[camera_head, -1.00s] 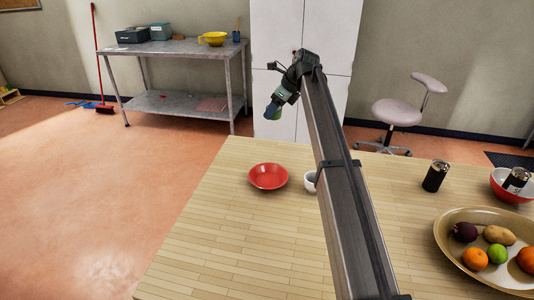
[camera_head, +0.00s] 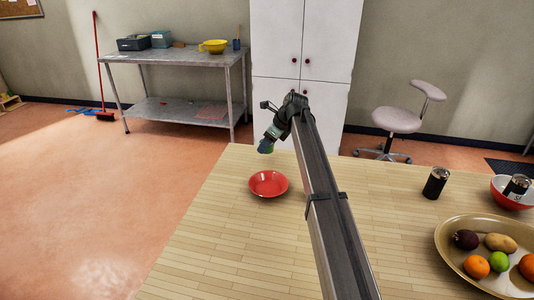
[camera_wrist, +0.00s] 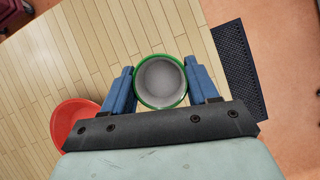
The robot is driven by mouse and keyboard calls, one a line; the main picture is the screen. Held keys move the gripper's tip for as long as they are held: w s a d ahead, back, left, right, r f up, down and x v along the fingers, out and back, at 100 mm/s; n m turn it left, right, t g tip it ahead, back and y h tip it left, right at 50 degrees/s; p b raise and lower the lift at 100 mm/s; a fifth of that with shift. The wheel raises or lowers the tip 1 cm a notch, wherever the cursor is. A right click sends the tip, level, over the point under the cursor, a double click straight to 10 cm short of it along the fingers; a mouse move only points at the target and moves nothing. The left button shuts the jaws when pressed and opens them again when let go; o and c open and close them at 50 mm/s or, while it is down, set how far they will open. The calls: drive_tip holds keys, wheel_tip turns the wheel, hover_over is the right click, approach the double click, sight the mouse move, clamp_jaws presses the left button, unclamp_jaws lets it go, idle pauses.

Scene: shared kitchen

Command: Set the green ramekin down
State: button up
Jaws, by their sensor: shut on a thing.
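The green ramekin (camera_wrist: 161,104), with a green rim and a pale inside, sits between the two blue fingers of my gripper (camera_wrist: 162,84) in the wrist view. My gripper is shut on it. In the head view my gripper (camera_head: 266,146) is above the far edge of the wooden table (camera_head: 215,240), behind the red plate. The ramekin is hardly visible there, mostly hidden by the fingers. The wrist view shows wooden tabletop beyond the ramekin.
A red plate (camera_head: 268,184) lies on the table, also at the lower left of the wrist view (camera_wrist: 72,118). A black can (camera_head: 435,183), a fruit platter (camera_head: 456,272) and a red bowl (camera_head: 505,196) stand at the right. The table's left front is clear.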

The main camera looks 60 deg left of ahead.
sight(267, 153)
drive_tip(key=shift+f, duration=2.05)
drive_tip(key=o, duration=1.2)
drive_tip(key=shift+f, duration=0.1)
drive_tip(key=shift+c, duration=0.2)
drive_tip(key=v, duration=1.2)
